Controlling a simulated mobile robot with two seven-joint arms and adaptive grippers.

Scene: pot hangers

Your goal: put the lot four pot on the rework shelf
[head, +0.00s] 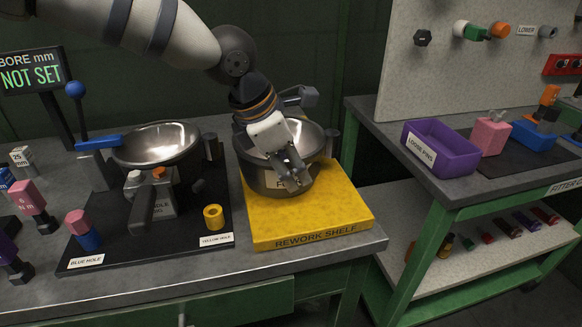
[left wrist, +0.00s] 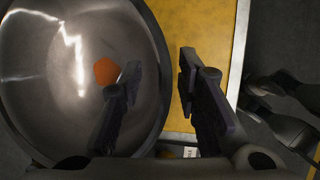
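A steel pot (head: 262,180) with a label starting "FO" stands at the yellow rework shelf (head: 325,212), toward its left back part. The rest of its label is hidden behind my gripper. My left gripper (head: 292,175) is at the pot's front rim. In the left wrist view its fingers (left wrist: 160,82) are apart, one over the inside of the pot (left wrist: 60,75) and the other outside the rim, above the yellow shelf (left wrist: 215,30). A gap shows between the fingers and the rim. My right gripper is not in view.
A second steel pot (head: 157,145) sits in the black fixture (head: 110,245) to the left. A yellow ring (head: 213,217) stands near the shelf's left edge. A purple bin (head: 440,150) is on the right bench. The shelf's front right part is clear.

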